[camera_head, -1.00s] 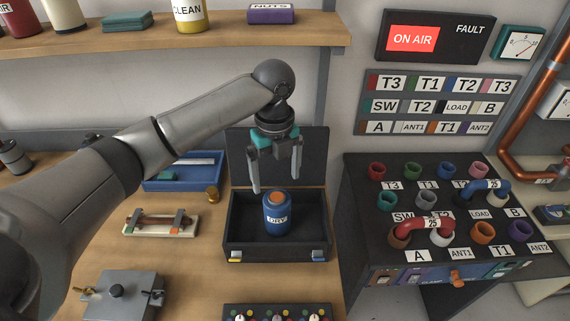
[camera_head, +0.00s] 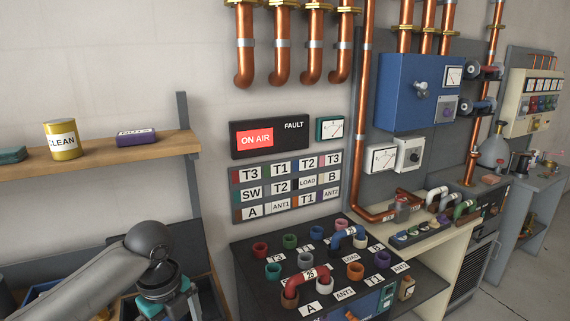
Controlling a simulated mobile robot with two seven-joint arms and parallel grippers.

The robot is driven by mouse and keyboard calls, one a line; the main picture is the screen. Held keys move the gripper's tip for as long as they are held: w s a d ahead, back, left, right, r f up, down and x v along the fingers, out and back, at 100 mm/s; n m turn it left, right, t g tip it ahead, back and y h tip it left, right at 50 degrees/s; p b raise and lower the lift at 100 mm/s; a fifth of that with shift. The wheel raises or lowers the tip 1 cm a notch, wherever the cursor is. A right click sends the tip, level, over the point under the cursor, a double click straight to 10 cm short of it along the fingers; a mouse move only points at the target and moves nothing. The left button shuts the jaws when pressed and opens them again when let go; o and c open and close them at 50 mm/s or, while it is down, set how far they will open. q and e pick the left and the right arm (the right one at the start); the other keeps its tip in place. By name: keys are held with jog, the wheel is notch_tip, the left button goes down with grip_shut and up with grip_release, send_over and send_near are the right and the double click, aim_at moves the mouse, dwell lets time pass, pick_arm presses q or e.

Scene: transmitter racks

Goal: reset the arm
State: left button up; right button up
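My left arm (camera_head: 100,270) comes in from the lower left. Its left gripper (camera_head: 170,303) points down at the bottom edge, over a dark case (camera_head: 190,238) of which only the upper part shows. The fingertips are cut off by the frame, so I cannot see whether they are open or hold anything. The blue DRY can seen earlier is out of view. My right gripper is not in view.
A sloped black panel (camera_head: 262,228) with coloured sockets and red and blue U-links stands right of the gripper. A shelf (camera_head: 100,155) juts out above the arm. An ON AIR sign (camera_head: 255,137), label board (camera_head: 285,190) and copper pipes (camera_head: 280,45) are on the wall.

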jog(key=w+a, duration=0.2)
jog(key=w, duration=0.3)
pick_arm(q)
jog(key=s+d+f+n+t+h, duration=0.1)
jog(key=s+d+f+n+h, duration=0.1)
jog(key=s+d+f+n, duration=0.65)
jog(key=s+a+n+t+y, duration=0.2)
jog(key=s+a+n, duration=0.3)
jog(key=s+n, duration=0.8)
notch_tip(320, 180, down, 27)
jog(key=g+b, duration=0.1)
jog(key=b, duration=0.6)
jog(key=s+a+f+b, duration=0.1)
jog(key=s+f+b, duration=0.2)
jog(key=s+f, duration=0.4)
jog(key=s+a+f+g+b, duration=0.1)
jog(key=s+f+b, duration=0.3)
jog(key=f, duration=1.2)
jog(key=s+a, duration=0.1)
jog(key=s, duration=0.3)
jog(key=shift+s+n, duration=0.15)
jog(key=shift+n, duration=0.2)
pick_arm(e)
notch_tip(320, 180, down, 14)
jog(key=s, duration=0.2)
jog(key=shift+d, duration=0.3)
pick_arm(q)
jog(key=shift+f, duration=0.1)
